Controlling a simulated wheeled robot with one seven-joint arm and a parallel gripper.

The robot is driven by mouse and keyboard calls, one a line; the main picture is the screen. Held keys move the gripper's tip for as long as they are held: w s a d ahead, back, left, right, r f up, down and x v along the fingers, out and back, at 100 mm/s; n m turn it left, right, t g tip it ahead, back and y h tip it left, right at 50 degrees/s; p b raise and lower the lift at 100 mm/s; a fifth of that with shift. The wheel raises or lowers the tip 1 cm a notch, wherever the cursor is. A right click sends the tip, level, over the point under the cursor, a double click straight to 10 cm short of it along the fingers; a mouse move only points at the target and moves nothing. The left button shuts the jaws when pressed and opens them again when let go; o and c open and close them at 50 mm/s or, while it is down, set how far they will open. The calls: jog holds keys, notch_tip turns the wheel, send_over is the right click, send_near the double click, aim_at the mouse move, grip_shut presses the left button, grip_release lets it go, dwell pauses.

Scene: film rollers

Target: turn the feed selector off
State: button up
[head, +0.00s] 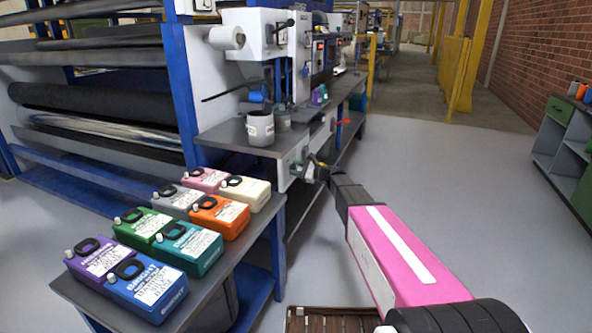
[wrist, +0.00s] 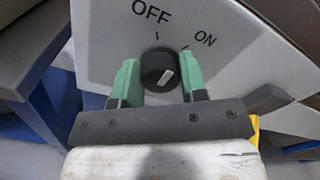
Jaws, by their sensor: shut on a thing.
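The feed selector (wrist: 153,61) is a round black knob with a white pointer bar, on a pale panel (wrist: 100,35) in the wrist view. OFF is printed above it at upper left and ON at upper right, each with a tick mark. The bar slants up to the right, toward the ON side. My gripper (wrist: 159,75) has green fingers on either side of the knob and is shut on it. In the head view my gripper (head: 316,168) is at the pale panel (head: 286,174) under the machine's bench; the knob itself is hidden there.
A grey bench top (head: 228,134) with a grey cup (head: 260,128) is above the panel. A low table (head: 232,262) with several coloured labelled jugs stands at the front left. A slatted brown crate (head: 325,321) is at the bottom. The floor to the right is clear.

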jog(key=n, duration=0.6)
jog(key=shift+n, duration=0.3)
dwell(0.4)
jog(key=o, duration=0.9)
jog(key=v, duration=1.1)
